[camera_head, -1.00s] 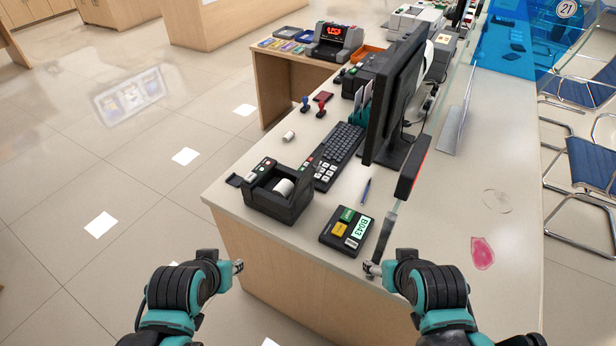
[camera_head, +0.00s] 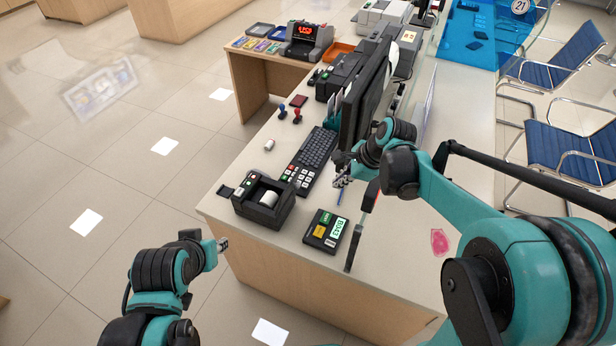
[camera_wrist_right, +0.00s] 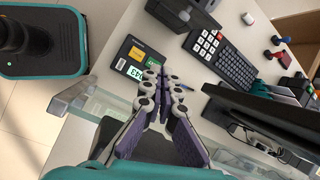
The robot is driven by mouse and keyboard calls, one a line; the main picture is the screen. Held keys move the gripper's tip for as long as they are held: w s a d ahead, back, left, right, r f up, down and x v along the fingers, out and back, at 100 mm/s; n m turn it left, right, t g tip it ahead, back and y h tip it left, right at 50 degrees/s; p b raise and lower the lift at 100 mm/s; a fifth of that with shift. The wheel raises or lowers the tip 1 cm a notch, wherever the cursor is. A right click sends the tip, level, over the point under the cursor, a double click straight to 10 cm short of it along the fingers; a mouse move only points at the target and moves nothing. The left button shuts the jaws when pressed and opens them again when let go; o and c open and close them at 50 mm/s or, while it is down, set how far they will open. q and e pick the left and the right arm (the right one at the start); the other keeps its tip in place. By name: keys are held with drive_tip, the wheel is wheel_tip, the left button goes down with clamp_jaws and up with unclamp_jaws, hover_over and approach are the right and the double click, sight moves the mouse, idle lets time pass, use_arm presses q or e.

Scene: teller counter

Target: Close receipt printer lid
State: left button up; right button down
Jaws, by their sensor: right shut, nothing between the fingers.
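The receipt printer (camera_head: 250,211) is a black box on the counter's left side. A white paper roll (camera_head: 268,199) shows in its open top, so the lid is not down over it; I cannot make out the lid's exact position. Part of the printer (camera_wrist_right: 183,12) shows at the top edge of the right wrist view. My right gripper (camera_head: 342,181) is over the counter, right of the printer and near the monitor. In the right wrist view its fingers (camera_wrist_right: 163,88) are together and empty. My left gripper (camera_head: 222,244) is low, in front of the counter's left edge, apart from the printer.
A keyboard (camera_head: 316,148) and number keypad (camera_head: 298,178) lie behind and right of the printer. A queue display box (camera_head: 325,232) sits in front. The monitor (camera_head: 366,95) and a dark upright bar (camera_head: 355,243) stand to the right. Stamps (camera_head: 297,115) stand further back.

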drive_tip(key=w+a+f+m+y+b, duration=0.1)
drive_tip(key=w+a+f+m, duration=0.2)
drive_tip(key=w+a+f, duration=0.4)
wheel_tip(320, 180, down, 2)
drive_tip(key=shift+a+f+g, duration=0.2)
drive_tip(key=shift+a+g, duration=0.1)
drive_tip(key=shift+a, duration=0.25)
